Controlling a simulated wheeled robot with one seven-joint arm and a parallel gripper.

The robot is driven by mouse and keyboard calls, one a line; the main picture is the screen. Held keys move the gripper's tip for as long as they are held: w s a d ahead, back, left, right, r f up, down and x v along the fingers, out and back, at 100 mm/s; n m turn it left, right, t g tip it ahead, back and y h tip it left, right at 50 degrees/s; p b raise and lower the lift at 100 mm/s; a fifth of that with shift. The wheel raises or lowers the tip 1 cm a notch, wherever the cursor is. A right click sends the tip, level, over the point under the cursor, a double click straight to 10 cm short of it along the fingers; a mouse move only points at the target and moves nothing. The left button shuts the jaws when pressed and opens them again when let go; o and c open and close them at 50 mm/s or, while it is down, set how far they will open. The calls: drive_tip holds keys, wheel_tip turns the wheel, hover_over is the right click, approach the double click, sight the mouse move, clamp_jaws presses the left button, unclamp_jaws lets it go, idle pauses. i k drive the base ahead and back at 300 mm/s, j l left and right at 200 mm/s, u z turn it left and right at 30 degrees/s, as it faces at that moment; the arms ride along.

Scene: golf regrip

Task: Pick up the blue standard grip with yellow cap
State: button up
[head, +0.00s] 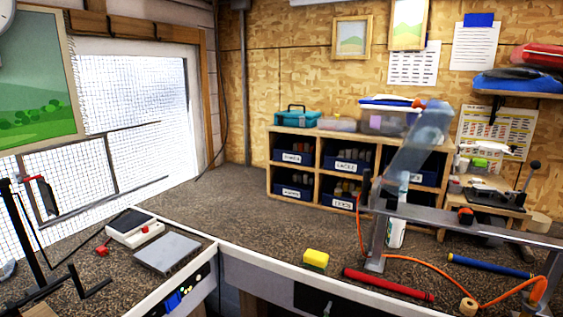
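A blue grip (492,266) lies on the workbench at the right, in the head view. Its left end looks yellow, which fits a yellow cap (451,257). It lies beyond and to the right of a red grip (388,284), behind the orange hose. Nothing holds it. My gripper is not clearly seen in this view, so its place relative to the blue grip does not show.
A grey metal stand (460,220) rises over the bench near the grip. An orange hose (478,300) loops in front, by a tape roll (468,307). Cubbies with bins (345,165) stand behind.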

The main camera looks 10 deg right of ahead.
sight(452, 257)
drive_tip(key=i+j+z, duration=0.7)
drive_tip(key=k, duration=0.1)
